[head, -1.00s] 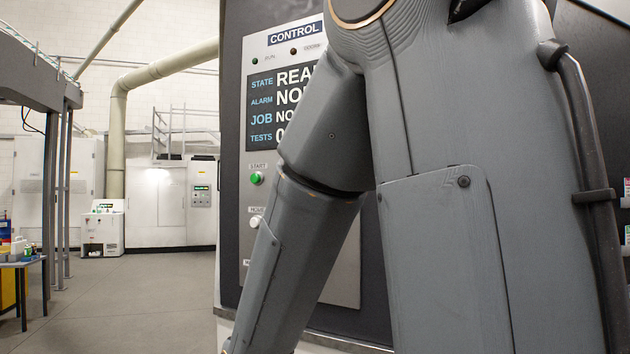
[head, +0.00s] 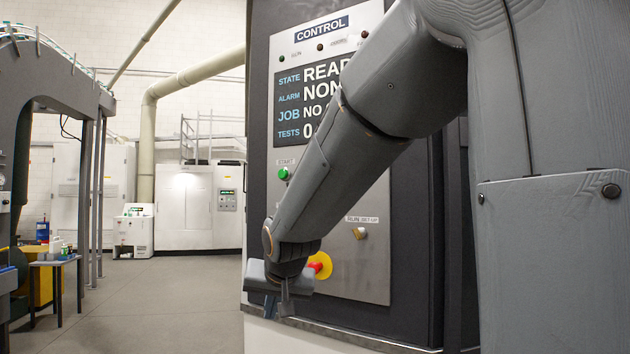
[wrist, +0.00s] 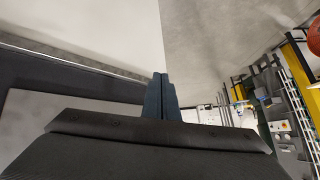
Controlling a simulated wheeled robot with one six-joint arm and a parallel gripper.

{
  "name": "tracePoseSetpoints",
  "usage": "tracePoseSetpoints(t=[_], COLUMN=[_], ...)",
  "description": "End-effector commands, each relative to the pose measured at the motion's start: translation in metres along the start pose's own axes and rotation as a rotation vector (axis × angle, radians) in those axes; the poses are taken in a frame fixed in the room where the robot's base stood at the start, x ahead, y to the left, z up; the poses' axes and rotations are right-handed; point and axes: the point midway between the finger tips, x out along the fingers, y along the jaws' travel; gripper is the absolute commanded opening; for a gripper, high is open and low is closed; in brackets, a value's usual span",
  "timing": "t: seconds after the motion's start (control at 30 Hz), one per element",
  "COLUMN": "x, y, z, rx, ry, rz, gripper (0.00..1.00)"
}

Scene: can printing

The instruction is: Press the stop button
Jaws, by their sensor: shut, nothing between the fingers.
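The control panel (head: 376,269) shows a green button (head: 284,174) under a START label. A red button on a yellow plate (head: 323,265) sits low on the panel, partly covered by my wrist. I see no label reading stop; my forearm hides the middle of the panel. My gripper (head: 279,308) is low in front of the panel's lower left edge, just below and left of the red button, pointing down. In the wrist view its fingers (wrist: 161,95) are together with nothing between them. Whether it touches the panel I cannot tell.
The panel screen (head: 288,110) is partly covered by my arm. A knob (head: 360,233) sits right of my forearm. A small table with bottles (head: 58,262) and a conveyor frame (head: 60,85) stand at left. The floor (head: 170,300) between is open.

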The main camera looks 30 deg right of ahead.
Motion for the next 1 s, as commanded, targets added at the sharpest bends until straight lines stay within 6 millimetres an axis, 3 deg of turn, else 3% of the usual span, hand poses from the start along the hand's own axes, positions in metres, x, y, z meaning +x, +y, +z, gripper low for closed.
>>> tracePoseSetpoints(t=[0.03,0.1,0.3,0.5,0.7,1.0], x=[-0.007,-0.022,-0.083,-0.145,-0.175,-0.178], y=[-0.002,-0.004,-0.008,-0.008,-0.008,-0.008], z=[-0.032,-0.074,-0.182,-0.252,-0.279,-0.281], rx=[0.04,0.098,0.252,0.356,0.398,0.401], ry=[0.067,0.156,0.395,0.566,0.636,0.641], rz=[-0.011,-0.031,-0.104,-0.179,-0.217,-0.22], gripper=[0.0,0.0,0.0,0.0,0.0,0.0])
